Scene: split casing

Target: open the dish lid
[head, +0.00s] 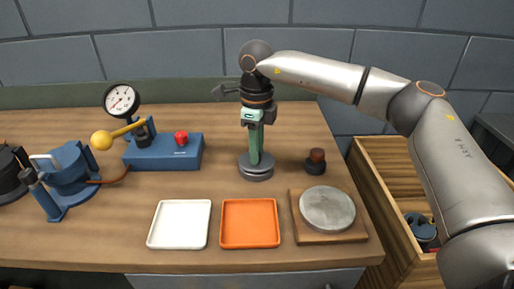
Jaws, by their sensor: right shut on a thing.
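A small round grey metal dish (257,175) stands on the bench, right of the blue press. Its upper disc, which looks like the lid (244,159), sits on or just above the lower part; I cannot tell if there is a gap. My right gripper (256,158) points straight down over the dish. Its green fingers are shut at the middle of the lid and hide the part they hold. My left gripper is not in view.
A white tray (151,242) and an orange tray (223,243) lie in front, beside a round grey plate (327,209) on a wooden board. A brown-topped stamp (316,157) stands right of the dish. The blue press (165,153) with gauge stands left. An open wooden drawer is at right.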

